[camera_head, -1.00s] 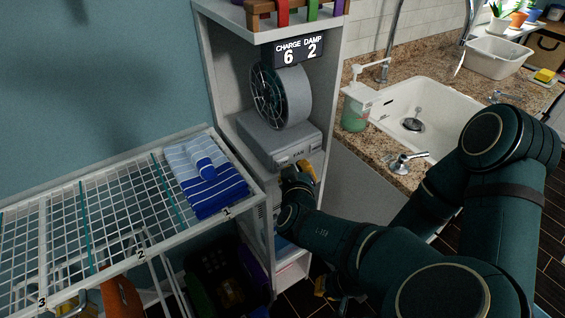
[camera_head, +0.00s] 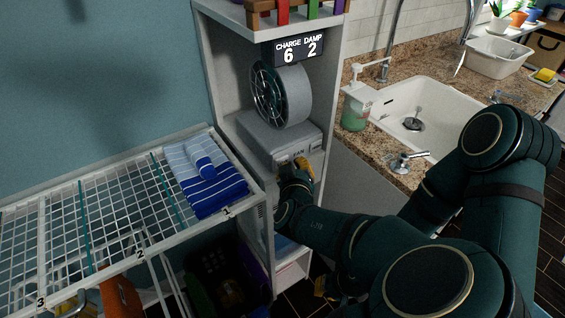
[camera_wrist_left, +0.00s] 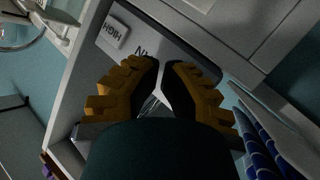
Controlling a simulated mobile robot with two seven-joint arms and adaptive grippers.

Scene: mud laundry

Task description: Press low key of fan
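The fan (camera_head: 292,95) is a grey drum with a dark grille on a grey box base (camera_head: 262,135), on a cabinet shelf. The base's front carries a partly covered FAN label. My left gripper (camera_head: 304,164) is in front of this panel and hides part of it. In the left wrist view the yellow fingers of my left gripper (camera_wrist_left: 161,62) are nearly together at the tips, with nothing seen between them, over the panel. A pale key marked HIGH (camera_wrist_left: 113,34) shows upside down beside them. The low key cannot be made out. A yellow fingertip part (camera_head: 320,287) shows low down, its state unclear.
A wire rack (camera_head: 95,222) with folded blue striped towels (camera_head: 205,178) stands left of the cabinet. The cabinet side walls flank the fan. A sign (camera_head: 299,50) hangs above it. A soap bottle (camera_head: 356,110) and sink (camera_head: 428,105) are right.

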